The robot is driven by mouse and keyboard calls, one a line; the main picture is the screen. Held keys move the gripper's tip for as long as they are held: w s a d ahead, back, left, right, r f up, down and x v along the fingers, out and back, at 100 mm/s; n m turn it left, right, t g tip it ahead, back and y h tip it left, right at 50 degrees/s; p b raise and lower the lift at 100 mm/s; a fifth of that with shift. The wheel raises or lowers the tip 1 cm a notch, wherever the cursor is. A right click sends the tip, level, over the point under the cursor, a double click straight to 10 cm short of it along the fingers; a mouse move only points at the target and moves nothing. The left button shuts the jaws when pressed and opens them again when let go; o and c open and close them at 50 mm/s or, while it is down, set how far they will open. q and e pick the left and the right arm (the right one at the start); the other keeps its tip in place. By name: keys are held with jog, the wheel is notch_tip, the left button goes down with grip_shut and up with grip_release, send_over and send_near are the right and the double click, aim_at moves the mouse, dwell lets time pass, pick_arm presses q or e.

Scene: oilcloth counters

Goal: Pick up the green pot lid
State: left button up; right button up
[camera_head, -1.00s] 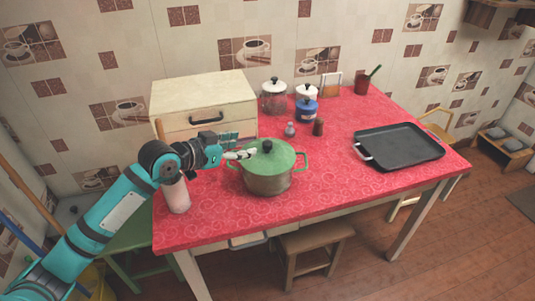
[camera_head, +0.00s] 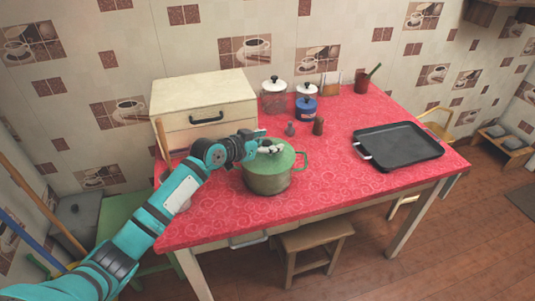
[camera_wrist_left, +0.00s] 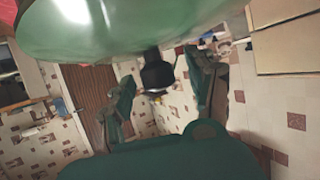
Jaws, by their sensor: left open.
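The green pot lid (camera_head: 283,161) sits on the green pot (camera_head: 268,183) near the front left of the red table. In the left wrist view the shiny lid (camera_wrist_left: 130,30) fills the top, with its black knob (camera_wrist_left: 157,74) pointing into the picture. My left gripper (camera_head: 271,147) is at the top of the lid, at the knob. The left wrist view shows its fingers (camera_wrist_left: 161,82) open, one on each side of the knob. I cannot tell whether they touch it. The knob is mostly hidden by the gripper in the head view. My right gripper is out of view.
A cream drawer box (camera_head: 205,98) stands behind my left arm. A black tray (camera_head: 398,146) lies to the right. The red table (camera_head: 330,185) is clear between pot and tray.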

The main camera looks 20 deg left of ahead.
pick_arm(q)
grip_shut()
dwell(0.3)
jog(key=shift+r, duration=0.15)
